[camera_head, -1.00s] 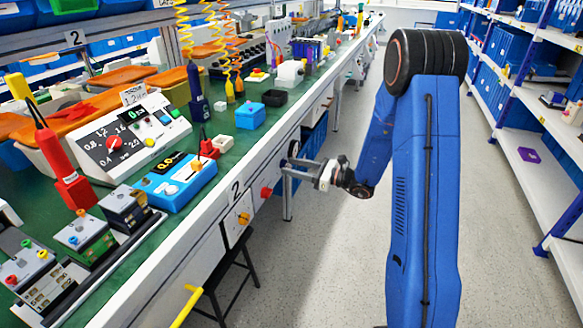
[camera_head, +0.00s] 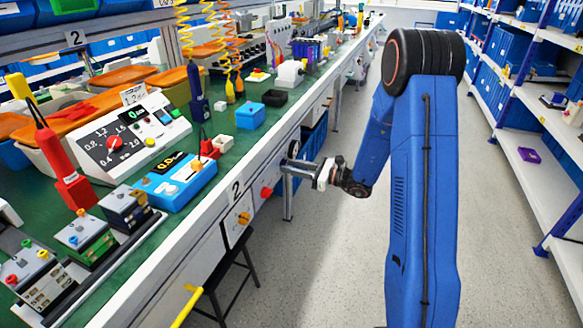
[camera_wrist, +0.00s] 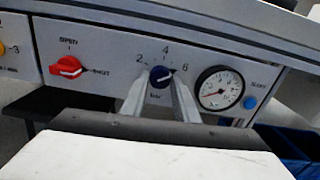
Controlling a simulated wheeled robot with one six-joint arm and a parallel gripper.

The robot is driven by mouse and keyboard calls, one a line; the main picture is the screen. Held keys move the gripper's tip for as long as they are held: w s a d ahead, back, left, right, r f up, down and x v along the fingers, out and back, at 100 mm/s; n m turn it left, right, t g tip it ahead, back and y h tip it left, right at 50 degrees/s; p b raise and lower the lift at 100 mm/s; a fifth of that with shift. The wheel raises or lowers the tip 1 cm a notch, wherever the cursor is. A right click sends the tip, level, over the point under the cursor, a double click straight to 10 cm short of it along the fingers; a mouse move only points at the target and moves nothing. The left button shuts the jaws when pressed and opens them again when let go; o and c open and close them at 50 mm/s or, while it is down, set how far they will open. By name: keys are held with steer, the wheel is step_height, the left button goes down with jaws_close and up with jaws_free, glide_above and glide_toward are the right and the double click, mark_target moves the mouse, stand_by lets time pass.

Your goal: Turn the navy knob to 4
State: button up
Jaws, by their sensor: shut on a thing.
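The navy knob (camera_wrist: 161,76) is on a light front panel in the wrist view, with the marks 2, 4 and 6 around its upper side. A pale line on the knob seems to point up and right, towards 6, but it is small and blurred. My gripper (camera_wrist: 160,84) has one finger on each side of the knob and is shut on it. In the head view my gripper (camera_head: 287,168) reaches left to the bench's front panel, and the knob is hidden there by the fingers.
The bench top (camera_head: 225,130) overhangs the panel. The aisle floor (camera_head: 330,250) is clear.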

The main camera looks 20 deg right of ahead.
steer(key=n, duration=1.1)
stand_by(0.6)
steer(key=o, duration=1.1)
steer(key=shift+c, duration=0.2)
steer(key=shift+d, duration=0.1)
steer(key=v, duration=1.7)
steer(key=shift+s+d, duration=0.1)
